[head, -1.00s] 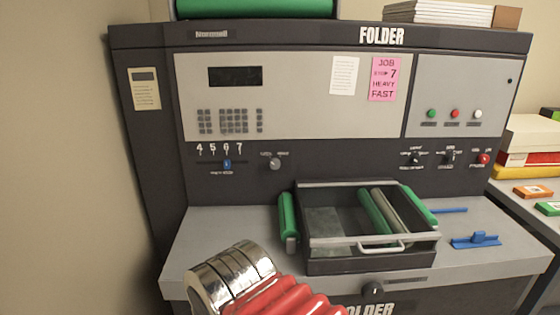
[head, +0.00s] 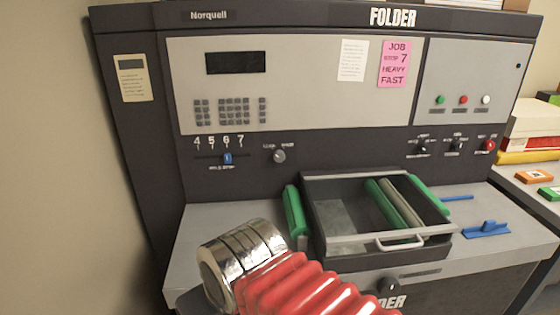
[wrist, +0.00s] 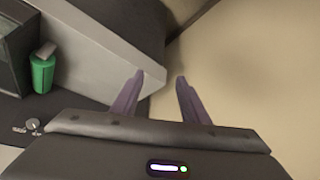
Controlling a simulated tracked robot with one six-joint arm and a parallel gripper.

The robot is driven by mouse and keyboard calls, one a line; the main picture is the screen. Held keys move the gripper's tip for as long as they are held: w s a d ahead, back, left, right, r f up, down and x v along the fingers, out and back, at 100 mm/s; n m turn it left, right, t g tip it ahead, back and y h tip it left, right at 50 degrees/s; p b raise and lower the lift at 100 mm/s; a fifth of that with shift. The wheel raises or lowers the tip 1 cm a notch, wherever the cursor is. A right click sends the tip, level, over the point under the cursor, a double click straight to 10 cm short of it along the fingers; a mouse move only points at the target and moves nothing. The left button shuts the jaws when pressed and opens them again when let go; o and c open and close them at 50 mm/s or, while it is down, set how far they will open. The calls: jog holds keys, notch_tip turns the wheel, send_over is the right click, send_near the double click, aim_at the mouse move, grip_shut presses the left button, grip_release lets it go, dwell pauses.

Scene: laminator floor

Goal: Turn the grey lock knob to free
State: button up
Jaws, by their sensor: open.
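A small grey knob (head: 279,156) is on the dark strip of the folder's front, under the keypad panel and right of a blue slider. Small labels above it are too blurred to read surely. What looks like the same knob (wrist: 32,124) is at the lower left in the wrist view, with its pointer visible. My gripper (wrist: 160,78) is open and empty, with two purple fingers apart. The knob is well off to the left of the fingers and not between them. In the head view my red sleeve and metal wrist are low in the middle, and the fingers are hidden.
The blue slider (head: 227,158) sits under numbers 4 to 7. An open dark tray (head: 329,241) with green rollers juts out below and right. Black knobs (head: 421,149) and a red knob (head: 489,146) are farther right. A dark knob (head: 388,286) is below the tray.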

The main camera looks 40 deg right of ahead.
jog(key=shift+o, duration=1.1)
jog(key=w+d+t+h, duration=0.1)
jog(key=w+d+t, duration=0.2)
jog(key=w+d, duration=0.6)
jog(key=w, duration=0.4)
jog(key=shift+r+h, duration=0.35)
jog(key=shift+h, duration=0.05)
jog(key=n+t+h, duration=0.3)
jog(key=t+h, duration=0.4)
send_near(279, 158)
jog(key=v, duration=0.3)
jog(key=shift+a, duration=0.15)
jog(key=shift+w, duration=0.1)
jog(key=x, duration=1.2)
jog(key=shift+c, duration=0.2)
